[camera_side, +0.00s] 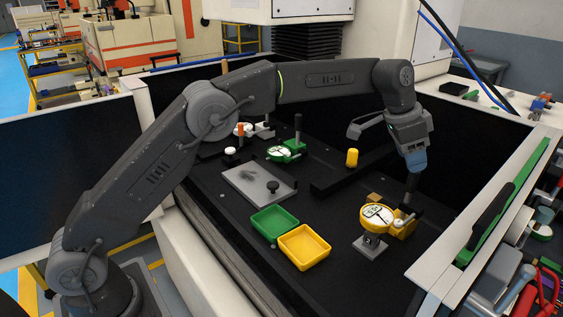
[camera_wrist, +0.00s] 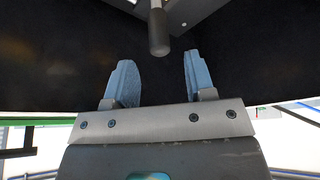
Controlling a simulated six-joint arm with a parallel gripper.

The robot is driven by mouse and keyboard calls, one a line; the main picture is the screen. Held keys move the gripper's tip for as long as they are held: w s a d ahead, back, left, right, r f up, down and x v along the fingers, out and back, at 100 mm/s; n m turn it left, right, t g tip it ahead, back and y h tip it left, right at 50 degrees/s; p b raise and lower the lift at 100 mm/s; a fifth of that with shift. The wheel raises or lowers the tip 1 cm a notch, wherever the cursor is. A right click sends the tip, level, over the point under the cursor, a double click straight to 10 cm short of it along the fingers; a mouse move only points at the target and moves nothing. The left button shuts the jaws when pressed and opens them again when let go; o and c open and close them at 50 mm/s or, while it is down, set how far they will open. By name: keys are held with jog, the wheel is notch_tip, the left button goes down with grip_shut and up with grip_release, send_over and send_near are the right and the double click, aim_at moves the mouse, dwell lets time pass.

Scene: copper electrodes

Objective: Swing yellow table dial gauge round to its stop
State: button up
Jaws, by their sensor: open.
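The yellow table dial gauge (camera_side: 378,216) stands on the dark table at the right in the side view. Its white dial faces up, and a small grey block (camera_side: 370,246) sits at its front left. A dark upright post (camera_side: 411,185) rises at its right rear. My gripper (camera_side: 414,165) points down, right above that post; side-view contact is unclear. In the wrist view my gripper (camera_wrist: 157,65) has its two blue fingers apart with nothing between them. A dark rounded rod (camera_wrist: 158,35), apparently the post, shows beyond the fingertips, centred on the gap.
A green gauge (camera_side: 281,153) stands further back. A yellow tray (camera_side: 304,248) and a green tray (camera_side: 274,223) lie to the left. A yellow cylinder (camera_side: 352,158) stands by a dark bar (camera_side: 345,178). A white-rimmed tank wall (camera_side: 497,225) bounds the right side.

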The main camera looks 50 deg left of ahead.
jog(key=v, duration=0.7)
jog(key=s+a+f+n+t, duration=0.1)
jog(key=s+a+n+t, duration=0.1)
jog(key=s, duration=0.5)
jog(key=s+a+f+n+t+y, duration=0.1)
jog(key=s+a+f+n+t, duration=0.1)
jog(key=s+a, duration=0.3)
jog(key=s+a+f+n+t+y, duration=0.1)
jog(key=s+a+f+n+t, duration=0.1)
jog(key=s, duration=0.8)
jog(key=shift+a+n+t, duration=0.4)
jog(key=shift+a+n, duration=0.1)
jog(key=shift+a, duration=0.35)
jog(key=shift+s+f, duration=0.1)
jog(key=shift+f, duration=0.05)
